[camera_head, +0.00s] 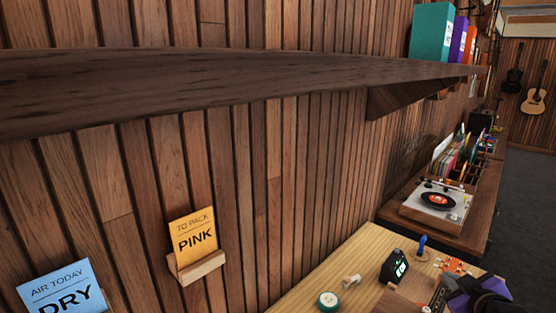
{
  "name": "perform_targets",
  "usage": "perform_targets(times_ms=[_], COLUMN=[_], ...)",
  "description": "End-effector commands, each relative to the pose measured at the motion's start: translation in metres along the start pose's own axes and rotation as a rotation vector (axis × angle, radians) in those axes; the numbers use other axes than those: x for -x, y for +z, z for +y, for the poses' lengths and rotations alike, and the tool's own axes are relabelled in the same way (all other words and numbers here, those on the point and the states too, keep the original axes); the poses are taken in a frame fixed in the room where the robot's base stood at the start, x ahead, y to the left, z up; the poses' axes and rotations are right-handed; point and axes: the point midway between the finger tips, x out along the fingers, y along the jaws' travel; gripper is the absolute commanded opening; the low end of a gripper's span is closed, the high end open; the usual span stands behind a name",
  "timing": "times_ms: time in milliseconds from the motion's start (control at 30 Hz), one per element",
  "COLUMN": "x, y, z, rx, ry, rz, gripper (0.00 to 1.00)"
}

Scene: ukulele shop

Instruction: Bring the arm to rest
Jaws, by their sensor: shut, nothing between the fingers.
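I make out no gripper fingers in the head view. A dark, rounded shape with purple parts (480,293) is cut off by the bottom edge at the lower right. I cannot tell whether it belongs to my arm or is an object on the table. The light wooden table (325,277) lies below the wall at the lower right.
On the table are a green-and-white round tin (327,300), a small black display (394,267), a blue-topped item (422,245) and an orange piece (454,265). A long dark shelf (200,85) crosses the upper view. A turntable (438,202) stands beyond.

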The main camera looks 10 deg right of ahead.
Motion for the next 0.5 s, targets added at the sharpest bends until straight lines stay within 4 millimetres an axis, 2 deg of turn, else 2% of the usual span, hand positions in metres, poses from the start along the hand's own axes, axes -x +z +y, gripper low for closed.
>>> perform_targets(times_ms=[167, 267, 367, 500], x=[0.022, 0.04, 0.063, 0.104], y=[-0.004, -0.002, 0.004, 0.017], z=[-0.019, -0.037, -0.061, -0.099], rx=[-0.168, -0.255, -0.346, -0.455], ry=[0.096, 0.132, 0.156, 0.172], rz=[0.127, 0.192, 0.254, 0.331], gripper=[0.0, 0.0, 0.0, 0.0])
